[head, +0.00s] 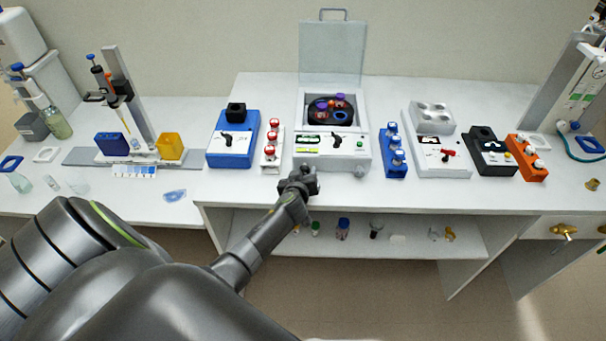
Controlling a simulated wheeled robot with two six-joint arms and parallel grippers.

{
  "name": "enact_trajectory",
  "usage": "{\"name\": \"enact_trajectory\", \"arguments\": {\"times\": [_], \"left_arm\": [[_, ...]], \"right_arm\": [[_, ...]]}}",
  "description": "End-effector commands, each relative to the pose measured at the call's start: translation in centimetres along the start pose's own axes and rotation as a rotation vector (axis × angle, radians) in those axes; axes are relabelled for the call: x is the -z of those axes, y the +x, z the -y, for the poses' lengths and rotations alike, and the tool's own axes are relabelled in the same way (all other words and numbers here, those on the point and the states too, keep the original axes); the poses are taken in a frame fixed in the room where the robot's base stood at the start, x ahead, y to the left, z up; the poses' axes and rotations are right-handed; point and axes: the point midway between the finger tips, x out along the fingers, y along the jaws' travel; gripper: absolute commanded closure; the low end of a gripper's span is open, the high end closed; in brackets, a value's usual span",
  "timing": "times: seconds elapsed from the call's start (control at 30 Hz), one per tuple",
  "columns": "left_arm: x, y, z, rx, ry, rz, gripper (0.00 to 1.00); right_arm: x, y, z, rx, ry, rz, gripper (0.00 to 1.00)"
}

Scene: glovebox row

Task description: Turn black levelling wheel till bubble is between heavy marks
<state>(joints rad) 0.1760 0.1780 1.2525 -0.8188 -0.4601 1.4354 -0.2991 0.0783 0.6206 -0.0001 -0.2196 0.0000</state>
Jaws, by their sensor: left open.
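I cannot make out the black levelling wheel, the bubble or the heavy marks for certain at this size. My left gripper (298,182) is open at the table's front edge, just in front of the white centrifuge (358,160). It covers part of the machine's lower front left. The centrifuge lid (332,55) stands open, and a dark rotor (320,114) with purple and orange-red items shows inside. Its front panel carries a black knob (336,140) and small green displays. My right gripper is not in view.
A blue device (232,150) and a rack of red-capped tubes (270,155) stand left of the centrifuge. A blue rack (394,165), a white device (441,160) and an orange rack (524,165) stand right. Small items sit on a shelf (410,247) below.

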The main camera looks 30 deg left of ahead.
Motion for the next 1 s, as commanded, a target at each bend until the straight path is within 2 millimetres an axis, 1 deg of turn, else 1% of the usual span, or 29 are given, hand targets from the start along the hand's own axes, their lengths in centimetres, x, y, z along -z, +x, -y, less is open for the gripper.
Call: {"name": "enact_trajectory", "arguments": {"times": [0.2, 0.23, 0.5, 0.57, 0.67, 0.83, 1.0], "left_arm": [[0.02, 0.03, 0.0, 0.0, 0.0, 0.0, 0.5], [0.02, 0.02, 0.0, 0.0, 0.0, 0.0, 0.53], [0.01, 0.01, 0.01, 0.0, 0.0, 0.0, 0.88], [0.01, 0.01, 0.01, 0.0, 0.0, 0.0, 0.95], [-0.05, 0.03, -0.01, 0.004, 0.009, 0.0, 0.95], [-0.15, 0.08, -0.07, 0.035, 0.083, -0.001, 0.95], [-0.05, 0.02, -0.11, 0.051, 0.122, 0.001, 0.95]], "right_arm": [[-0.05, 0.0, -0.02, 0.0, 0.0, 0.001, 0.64], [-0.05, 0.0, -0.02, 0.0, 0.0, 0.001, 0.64], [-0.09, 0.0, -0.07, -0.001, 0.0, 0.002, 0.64], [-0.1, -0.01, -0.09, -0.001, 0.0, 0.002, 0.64], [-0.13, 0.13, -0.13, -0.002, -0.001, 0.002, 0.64], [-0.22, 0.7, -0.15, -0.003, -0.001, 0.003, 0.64], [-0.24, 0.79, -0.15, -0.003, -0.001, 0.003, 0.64]]}}
